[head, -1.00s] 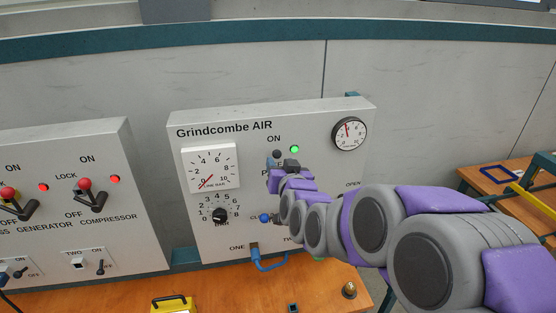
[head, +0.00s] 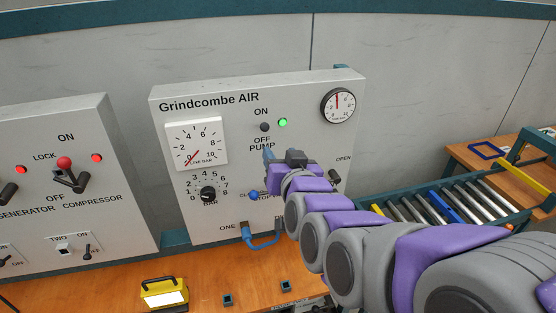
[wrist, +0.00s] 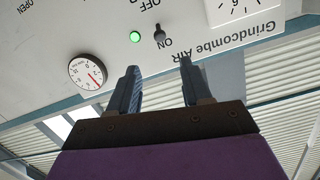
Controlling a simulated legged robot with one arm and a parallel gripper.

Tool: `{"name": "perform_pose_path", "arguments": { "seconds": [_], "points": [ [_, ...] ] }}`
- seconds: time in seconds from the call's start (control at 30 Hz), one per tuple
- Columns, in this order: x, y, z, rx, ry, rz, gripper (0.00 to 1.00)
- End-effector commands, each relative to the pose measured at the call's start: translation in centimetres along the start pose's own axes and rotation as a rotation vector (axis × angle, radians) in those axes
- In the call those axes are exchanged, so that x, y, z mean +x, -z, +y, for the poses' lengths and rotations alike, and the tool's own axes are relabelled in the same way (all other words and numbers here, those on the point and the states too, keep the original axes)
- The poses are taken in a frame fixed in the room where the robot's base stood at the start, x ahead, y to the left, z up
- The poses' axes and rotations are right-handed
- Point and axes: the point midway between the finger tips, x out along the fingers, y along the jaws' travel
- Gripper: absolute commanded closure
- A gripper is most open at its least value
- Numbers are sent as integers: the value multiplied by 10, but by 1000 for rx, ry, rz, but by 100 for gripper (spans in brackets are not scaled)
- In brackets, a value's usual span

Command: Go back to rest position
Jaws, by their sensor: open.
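My gripper (head: 268,157) is in front of the white Grindcombe AIR panel (head: 215,97), just below the PUMP label in the head view. In the wrist view my gripper (wrist: 160,85) is open, with two blue fingers apart and nothing between them. The pump switch (head: 265,127) is a dark toggle beside a lit green lamp (head: 283,122). The switch also shows in the wrist view (wrist: 159,35), beyond the fingertips and apart from them. My arm hides the lower right part of the panel.
A round gauge (head: 338,105) and a square line gauge (head: 196,143) are on the panel. A generator and compressor panel (head: 90,130) stands at left. A yellow lamp (head: 164,292) sits on the wooden bench (head: 205,270). A roller conveyor (head: 430,207) is at right.

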Motion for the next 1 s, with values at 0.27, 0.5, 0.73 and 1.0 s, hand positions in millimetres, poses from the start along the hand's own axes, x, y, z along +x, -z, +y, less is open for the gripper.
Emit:
{"name": "perform_pose_path", "arguments": {
  "seconds": [0.27,0.5,0.73,1.0],
  "points": [
    [-5,0,0,1,0,-1,51],
    [-6,-1,0,1,-1,-5,51],
    [-20,-37,14,-12,-24,-175,51],
    [-86,-123,49,-25,-104,-617,51]
  ]
}}
